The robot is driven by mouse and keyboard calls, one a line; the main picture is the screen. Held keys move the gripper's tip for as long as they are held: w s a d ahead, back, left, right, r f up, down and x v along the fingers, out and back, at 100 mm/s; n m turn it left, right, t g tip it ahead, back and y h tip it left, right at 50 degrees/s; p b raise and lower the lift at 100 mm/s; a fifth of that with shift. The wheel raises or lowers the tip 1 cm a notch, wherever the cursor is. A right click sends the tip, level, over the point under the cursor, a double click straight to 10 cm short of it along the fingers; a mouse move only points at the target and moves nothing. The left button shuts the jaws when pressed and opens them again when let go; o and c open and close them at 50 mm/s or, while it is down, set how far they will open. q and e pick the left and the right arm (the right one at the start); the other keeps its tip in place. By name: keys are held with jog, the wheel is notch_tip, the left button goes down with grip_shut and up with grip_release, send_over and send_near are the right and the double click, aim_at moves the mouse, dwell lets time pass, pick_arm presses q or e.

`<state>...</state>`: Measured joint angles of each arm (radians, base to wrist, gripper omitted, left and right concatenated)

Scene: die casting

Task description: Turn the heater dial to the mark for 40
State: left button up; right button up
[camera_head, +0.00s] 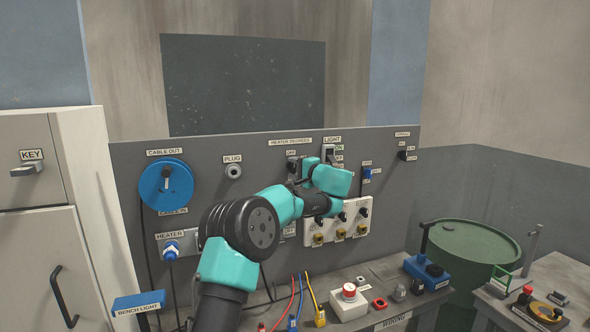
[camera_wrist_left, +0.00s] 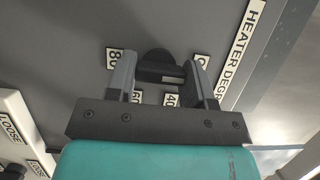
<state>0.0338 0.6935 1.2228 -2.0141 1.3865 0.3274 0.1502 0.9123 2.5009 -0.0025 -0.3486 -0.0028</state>
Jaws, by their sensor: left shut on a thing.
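The heater dial is a black knob (camera_wrist_left: 156,60) on the grey panel under the HEATER DEGREES label (camera_wrist_left: 256,40). My left gripper (camera_wrist_left: 165,72) has its two grey fingers on either side of the knob and is shut on it. In the wrist view the 80 label (camera_wrist_left: 113,58) is left of the knob. The 60 label (camera_wrist_left: 137,97) and the 40 label (camera_wrist_left: 170,99) are below, partly covered. A pale bar shows on the knob's lower side, near the 40 side; its exact setting cannot be told. In the head view my left gripper (camera_head: 298,174) mostly hides the dial.
The light switch (camera_head: 328,154) is just right of my gripper. A row of switches on a white plate (camera_head: 338,222) sits below my arm. A blue cable reel (camera_head: 166,186) and a plug socket (camera_head: 233,171) are to the left. The bench below holds wires and a red button box (camera_head: 348,301).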

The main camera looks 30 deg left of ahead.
pick_arm(q)
jog(key=shift+m, duration=0.3)
jog(key=m+y, duration=0.1)
jog(key=m, duration=0.1)
jog(key=m+t, duration=0.1)
jog(key=m, duration=0.2)
jog(key=shift+f+m+y, duration=0.1)
jog(key=shift+m+y, duration=0.2)
jog(key=shift+y, duration=0.1)
jog(key=m+t, duration=0.1)
jog(key=m, duration=0.2)
jog(key=m+t, duration=0.2)
jog(key=m, duration=0.2)
jog(key=shift+s+f+t, duration=0.1)
jog(key=shift+t, duration=0.2)
jog(key=shift+m, duration=0.3)
jog(key=o, duration=0.9)
jog(key=shift+d, duration=0.1)
